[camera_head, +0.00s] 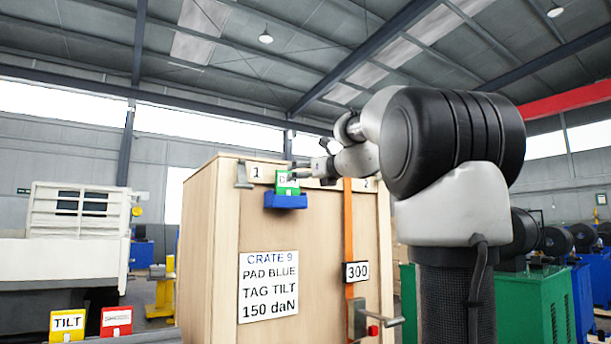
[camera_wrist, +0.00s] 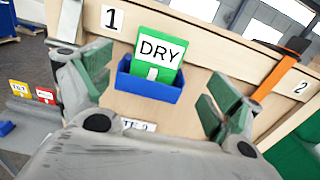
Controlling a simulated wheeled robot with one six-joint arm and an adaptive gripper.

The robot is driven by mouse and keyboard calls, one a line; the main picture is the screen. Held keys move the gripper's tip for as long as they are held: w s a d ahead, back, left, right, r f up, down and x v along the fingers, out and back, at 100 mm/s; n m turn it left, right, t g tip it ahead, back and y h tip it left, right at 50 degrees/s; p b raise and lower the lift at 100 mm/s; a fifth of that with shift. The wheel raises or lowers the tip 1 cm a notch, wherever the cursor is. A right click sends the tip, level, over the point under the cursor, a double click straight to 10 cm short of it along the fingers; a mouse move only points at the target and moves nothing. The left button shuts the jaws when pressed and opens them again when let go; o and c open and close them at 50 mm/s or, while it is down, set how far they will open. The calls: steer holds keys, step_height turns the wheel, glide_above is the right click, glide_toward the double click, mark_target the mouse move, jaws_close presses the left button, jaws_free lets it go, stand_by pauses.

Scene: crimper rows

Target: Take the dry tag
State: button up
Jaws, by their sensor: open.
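The dry tag is a green card with a white "DRY" label. It stands in a blue holder (camera_head: 286,201) on the front of the wooden crate (camera_head: 330,240), below the "1" mark. In the wrist view the dry tag (camera_wrist: 157,54) sits upright in the blue holder (camera_wrist: 150,88), its lower part hidden by the holder's front. My gripper (camera_wrist: 152,92) is open, its green-padded fingers apart to the left and right of the holder. No contact with the tag shows. In the head view my gripper (camera_head: 300,172) is close in front of the tag and partly covers it.
The crate carries a sign reading CRATE 9, PAD BLUE, TAG TILT, 150 daN (camera_head: 268,287). An orange strap (camera_head: 348,225) runs down its front to a ratchet (camera_head: 360,317). A yellow TILT tag (camera_head: 67,322) and a red tag (camera_head: 116,320) stand at lower left.

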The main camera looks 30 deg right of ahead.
steer(key=shift+w+a+f, duration=0.1)
steer(key=shift+w+a, duration=0.05)
steer(key=shift+w, duration=5.35)
steer(key=c, duration=1)
steer(key=shift+r, duration=3.05)
